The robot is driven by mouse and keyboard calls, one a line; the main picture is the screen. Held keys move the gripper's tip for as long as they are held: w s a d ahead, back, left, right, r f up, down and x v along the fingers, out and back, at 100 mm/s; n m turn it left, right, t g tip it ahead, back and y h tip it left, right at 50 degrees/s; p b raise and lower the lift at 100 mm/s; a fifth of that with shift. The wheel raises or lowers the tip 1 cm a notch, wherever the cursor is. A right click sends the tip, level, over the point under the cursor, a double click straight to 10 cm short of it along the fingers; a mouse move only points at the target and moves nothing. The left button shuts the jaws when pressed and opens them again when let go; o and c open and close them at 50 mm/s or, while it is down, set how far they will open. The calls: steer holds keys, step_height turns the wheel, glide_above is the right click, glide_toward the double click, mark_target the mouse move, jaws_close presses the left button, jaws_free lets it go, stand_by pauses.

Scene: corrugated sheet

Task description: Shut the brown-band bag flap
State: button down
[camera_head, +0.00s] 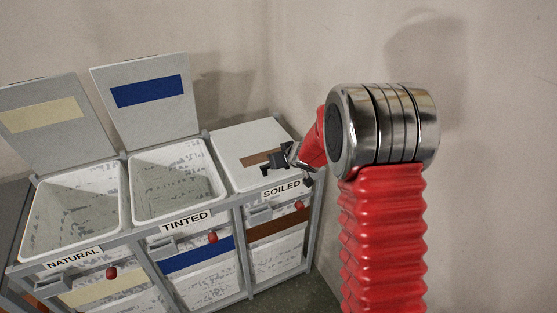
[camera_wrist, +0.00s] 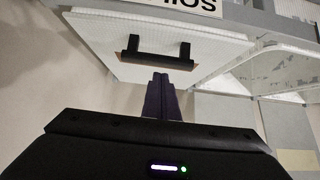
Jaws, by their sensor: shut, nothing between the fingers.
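The flap of the SOILED bag (camera_head: 245,137), pale with a brown band (camera_head: 255,158), lies down over its bag at the right end of the rack. In the wrist view this flap (camera_wrist: 105,35) fills the upper middle, with a black bar handle (camera_wrist: 157,52) on it. My gripper (camera_head: 280,158) is over the flap's right part, close to the band. In the wrist view my gripper (camera_wrist: 160,77) has its dark fingers together and empty, just below the handle in the picture. Whether the fingertips touch the flap cannot be told.
The flaps of the NATURAL bag (camera_head: 42,117) and the TINTED bag (camera_head: 145,97) stand up, with those bags open. A grey frame (camera_head: 130,237) holds the bags, with red knobs (camera_head: 212,237) at the front. Walls stand close behind and to the right.

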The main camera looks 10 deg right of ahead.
steer(key=s+d+f, duration=0.2)
steer(key=s+d, duration=0.2)
steer(key=s, duration=0.5)
steer(key=shift+f, duration=0.2)
stand_by(0.5)
steer(key=shift+m, duration=0.3)
